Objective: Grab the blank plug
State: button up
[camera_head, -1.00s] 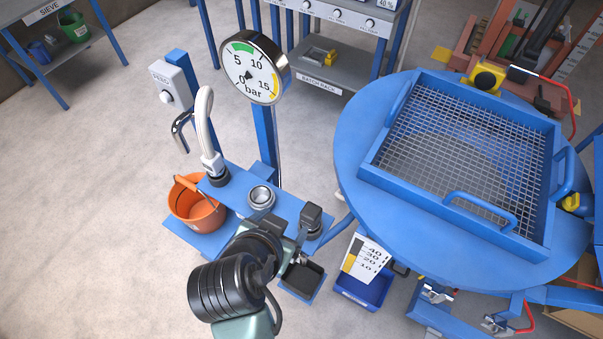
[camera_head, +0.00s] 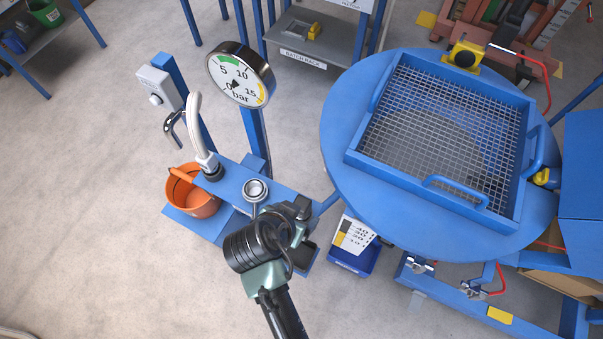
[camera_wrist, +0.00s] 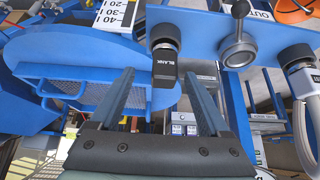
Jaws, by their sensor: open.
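The blank plug (camera_wrist: 166,42) is a dark, squarish piece marked "BLANK" on a blue bar in the wrist view. In the head view it is a dark piece (camera_head: 300,206) near the right end of the blue bar (camera_head: 232,184), close to my arm. My gripper (camera_wrist: 158,76) is open and empty. In the wrist picture the plug appears beyond and between its two fingertips, with its lower end near their level. I cannot tell how much depth separates them. In the head view my wrist hides the fingers and part of the bar.
A metal ring socket (camera_wrist: 238,50) and a white hose fitting (camera_wrist: 296,58) sit beside the plug on the bar. An orange bucket (camera_head: 192,192) stands left. A round blue table with a mesh sieve (camera_head: 450,120) is right. A pressure gauge (camera_head: 240,75) rises behind.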

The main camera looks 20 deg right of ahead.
jog(key=shift+w+p+x, duration=0.25)
jog(key=shift+p+x, duration=0.05)
jog(key=shift+x, duration=1)
jog(key=shift+w+p+x, duration=0.25)
jog(key=shift+x, duration=1.1)
jog(key=shift+r, duration=0.2)
grip_shut()
